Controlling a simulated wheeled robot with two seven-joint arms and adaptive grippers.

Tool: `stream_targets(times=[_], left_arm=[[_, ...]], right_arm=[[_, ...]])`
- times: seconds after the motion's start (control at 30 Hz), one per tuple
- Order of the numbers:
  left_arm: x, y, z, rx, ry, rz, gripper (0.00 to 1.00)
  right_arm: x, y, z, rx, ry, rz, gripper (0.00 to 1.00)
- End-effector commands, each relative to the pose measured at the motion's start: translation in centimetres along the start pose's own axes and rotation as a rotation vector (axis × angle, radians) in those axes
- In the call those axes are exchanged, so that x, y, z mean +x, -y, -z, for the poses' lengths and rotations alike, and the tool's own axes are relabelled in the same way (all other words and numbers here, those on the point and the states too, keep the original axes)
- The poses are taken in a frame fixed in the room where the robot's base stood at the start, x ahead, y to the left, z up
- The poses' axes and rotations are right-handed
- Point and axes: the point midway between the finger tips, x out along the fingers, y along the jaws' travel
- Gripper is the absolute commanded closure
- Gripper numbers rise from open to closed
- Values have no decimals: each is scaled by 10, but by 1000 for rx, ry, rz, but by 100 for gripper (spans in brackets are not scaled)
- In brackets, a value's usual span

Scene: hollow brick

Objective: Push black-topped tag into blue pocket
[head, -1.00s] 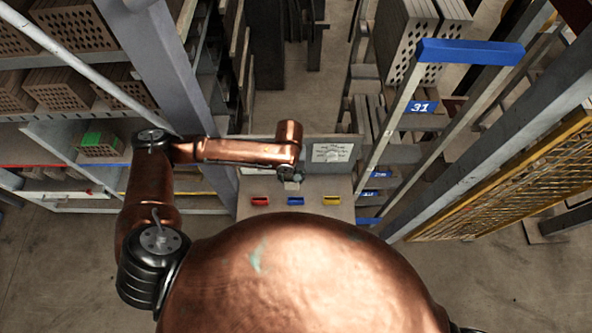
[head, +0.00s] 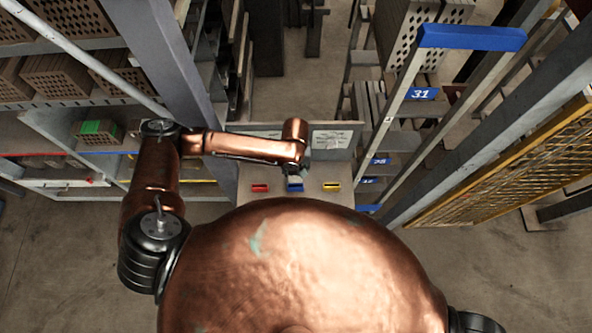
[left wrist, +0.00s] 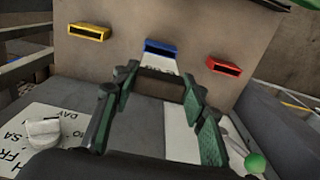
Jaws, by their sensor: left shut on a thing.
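The blue pocket (head: 295,188) is the middle of three on the board, and it also shows in the left wrist view (left wrist: 161,46). My left gripper (head: 295,175) is right at its upper edge in the head view. In the left wrist view my left gripper (left wrist: 160,75) is shut on the tag (left wrist: 158,62), with a green-padded finger on each side. The tag's white printed part meets the pocket's mouth, and a dark strip lies on the gripper side. How deep it sits is hard to tell. My right gripper is out of view.
A red pocket (head: 260,188) and a yellow pocket (head: 332,186) flank the blue one. A white printed sheet (head: 332,140) is on the panel behind. Metal racks stand left and right, and a yellow mesh panel (head: 510,165) is at the right.

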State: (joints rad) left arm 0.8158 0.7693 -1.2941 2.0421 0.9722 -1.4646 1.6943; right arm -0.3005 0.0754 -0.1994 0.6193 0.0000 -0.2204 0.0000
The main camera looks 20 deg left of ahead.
Motion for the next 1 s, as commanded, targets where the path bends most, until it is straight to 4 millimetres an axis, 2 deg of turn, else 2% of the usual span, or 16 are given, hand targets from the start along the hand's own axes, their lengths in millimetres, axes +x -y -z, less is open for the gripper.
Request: stream_targets(times=[0.03,0.27,0.5,1.0], left_arm=[[8,0,0,0,-1,0,84],[26,0,0,0,-1,1,84],[20,0,0,0,0,0,84],[29,1,-2,0,-1,1,84]], right_arm=[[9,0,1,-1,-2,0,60],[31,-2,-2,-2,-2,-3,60],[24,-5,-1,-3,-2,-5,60],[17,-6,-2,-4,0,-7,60]])
